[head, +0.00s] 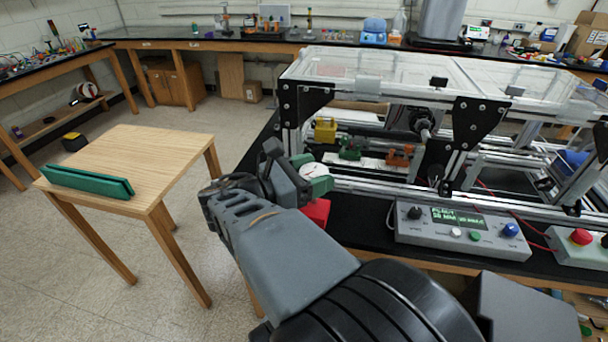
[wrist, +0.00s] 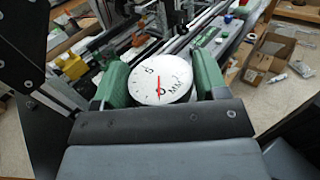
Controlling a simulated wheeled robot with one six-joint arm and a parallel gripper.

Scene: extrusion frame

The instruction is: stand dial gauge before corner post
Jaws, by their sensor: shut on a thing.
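The dial gauge (wrist: 160,80) has a round white face with a red needle, a "5" and "MM". It also shows in the head view (head: 313,170). My gripper (head: 311,173) is shut on it, with a green finger at each side of the face in the wrist view. Its lower part is hidden. The corner post (head: 291,138) of the extrusion frame, with a black bracket at its top, stands just behind and left of my gripper in the head view. The bracket (wrist: 28,55) shows at upper left in the wrist view.
A red block (head: 315,213) shows just below my gripper. A control box (head: 460,232) with a green display stands on the bench at right. Yellow (head: 325,130), green and orange parts sit inside the frame. A wooden table (head: 135,160) holding a green channel stands at left.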

